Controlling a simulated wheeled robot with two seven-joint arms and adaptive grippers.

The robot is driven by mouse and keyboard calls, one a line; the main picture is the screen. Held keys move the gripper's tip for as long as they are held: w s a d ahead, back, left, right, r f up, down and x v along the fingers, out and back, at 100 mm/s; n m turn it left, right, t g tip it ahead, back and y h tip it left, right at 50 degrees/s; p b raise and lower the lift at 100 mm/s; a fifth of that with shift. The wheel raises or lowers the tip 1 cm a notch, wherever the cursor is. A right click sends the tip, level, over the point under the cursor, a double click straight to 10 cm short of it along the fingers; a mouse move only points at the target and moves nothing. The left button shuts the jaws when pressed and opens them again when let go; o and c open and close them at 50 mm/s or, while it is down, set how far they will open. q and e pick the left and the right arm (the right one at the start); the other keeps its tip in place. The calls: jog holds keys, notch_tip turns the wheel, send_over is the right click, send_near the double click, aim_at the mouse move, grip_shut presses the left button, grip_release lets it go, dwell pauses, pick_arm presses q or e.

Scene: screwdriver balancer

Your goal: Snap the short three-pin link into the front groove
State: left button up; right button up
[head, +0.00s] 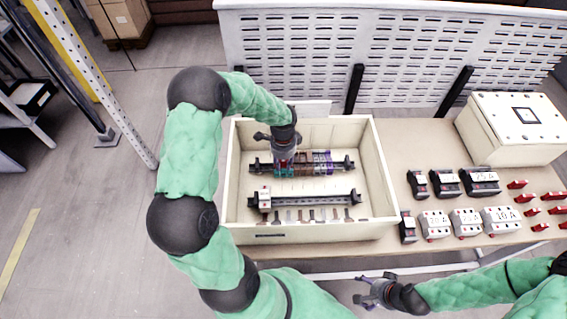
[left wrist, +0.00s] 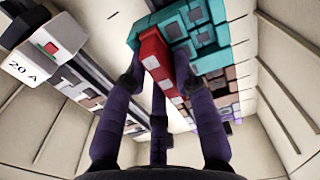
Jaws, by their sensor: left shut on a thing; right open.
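My left gripper (head: 283,165) reaches down into the cream box over the back rail. It is shut on a red link (left wrist: 154,60) with pale squares along it, seen between its fingers in the left wrist view. The link lies against the teal terminal blocks (left wrist: 195,35); I cannot tell whether it sits in a groove. The grooves are too small or hidden to make out. Terminal blocks in brown and purple (head: 320,162) continue the row to the right. My right gripper (head: 366,291) is open and empty, in front of the table edge.
The box (head: 384,185) has raised walls around both rails. The front rail (head: 315,199) carries a white breaker (head: 264,198) at its left end. Several breakers (head: 466,222) and red links (head: 517,184) lie right of the box, before a cream enclosure (head: 515,125).

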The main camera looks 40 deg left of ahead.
pick_arm(q)
jog(key=shift+s+d+f, duration=0.2)
jog(key=shift+s+f, duration=0.1)
jog(key=shift+f, duration=0.2)
jog(key=shift+s+d+f, duration=0.15)
jog(key=shift+s+f, duration=0.1)
jog(key=shift+f, duration=0.2)
pick_arm(e)
jog(key=shift+f, duration=0.2)
pick_arm(q)
jog(key=o, duration=0.9)
jog(key=shift+w+a+f+g, duration=0.25)
jog(key=shift+w+a+g, duration=0.05)
jog(key=shift+w, duration=0.1)
jog(key=shift+r, duration=0.1)
pick_arm(e)
jog(key=shift+w+a, duration=0.2)
jog(key=shift+w, duration=0.1)
pick_arm(q)
jog(key=shift+r, duration=0.25)
jog(key=shift+w+r, duration=0.1)
jog(key=shift+r, duration=0.15)
notch_tip(320, 180, up, 11)
jog(key=shift+w+a+r, duration=0.1)
jog(key=shift+r, duration=0.1)
